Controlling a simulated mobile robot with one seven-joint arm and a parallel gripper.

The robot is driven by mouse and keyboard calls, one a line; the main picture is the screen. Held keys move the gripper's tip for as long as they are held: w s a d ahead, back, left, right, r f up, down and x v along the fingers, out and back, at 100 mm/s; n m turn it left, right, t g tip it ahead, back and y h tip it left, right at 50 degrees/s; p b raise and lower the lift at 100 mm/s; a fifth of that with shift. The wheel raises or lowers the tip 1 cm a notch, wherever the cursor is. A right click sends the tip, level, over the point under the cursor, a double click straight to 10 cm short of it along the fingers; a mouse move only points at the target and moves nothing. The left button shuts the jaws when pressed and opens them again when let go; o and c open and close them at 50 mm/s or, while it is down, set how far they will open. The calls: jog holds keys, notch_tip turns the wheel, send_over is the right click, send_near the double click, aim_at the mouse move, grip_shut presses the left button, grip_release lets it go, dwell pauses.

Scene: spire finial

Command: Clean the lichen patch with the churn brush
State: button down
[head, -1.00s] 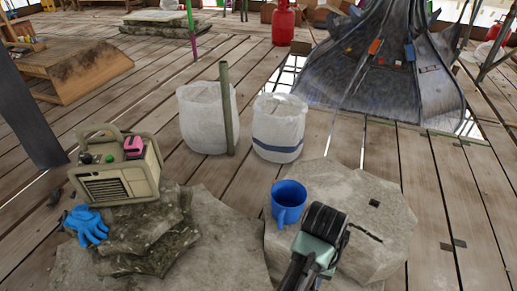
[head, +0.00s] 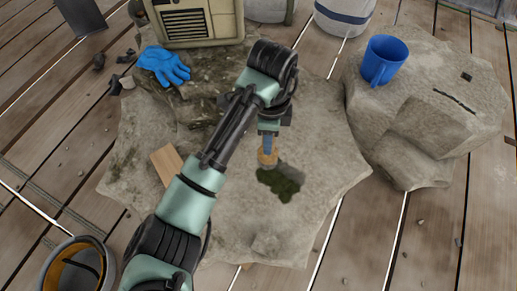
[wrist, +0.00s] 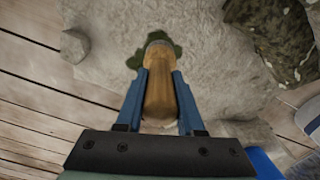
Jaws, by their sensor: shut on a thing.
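The lichen patch (head: 281,183) is a dark green blotch on the flat top of a pale stone slab (head: 325,165). My gripper (head: 268,141) points down just above the patch, at its upper left edge in the head view. Its blue fingers are shut on the wooden body of the churn brush (head: 267,158). In the wrist view the brush (wrist: 159,85) stands between the two fingers, and its far end overlaps the lichen (wrist: 135,60). The brush hides part of the patch there. I cannot tell whether the bristles touch the stone.
A blue mug (head: 385,60) stands on a separate stone (head: 445,90) at the right. A blue glove (head: 163,65) and a beige generator (head: 195,22) are at the back left. A wood piece (head: 166,164) lies left of my arm. A bucket (head: 76,266) stands at the lower left.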

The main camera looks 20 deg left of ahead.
aim_at(268, 163)
jog(key=a+f+m, duration=0.1)
jog(key=a+f+m+b, duration=0.1)
jog(key=shift+s+a+m, duration=0.1)
jog(key=shift+s+m, duration=0.2)
notch_tip(268, 163, down, 5)
jog(key=b, duration=0.6)
jog(key=shift+f, duration=0.15)
jog(key=shift+f+b, duration=0.35)
jog(key=shift+f, duration=0.35)
dwell(0.7)
jog(key=shift+s+d+f+p, duration=0.1)
jog(key=shift+s+d+p, duration=0.2)
jog(key=shift+d+p, duration=0.35)
jog(key=shift+s+d+p, duration=0.25)
jog(key=shift+d+p, duration=0.1)
jog(key=shift+d, duration=0.5)
jog(key=shift+d, duration=0.1)
jog(key=shift+s+d+p, duration=0.2)
jog(key=shift+d+p, duration=0.3)
jog(key=shift+d, duration=0.15)
jog(key=shift+s+d+p, duration=0.2)
jog(key=shift+d+p, duration=0.25)
jog(key=shift+d, duration=0.2)
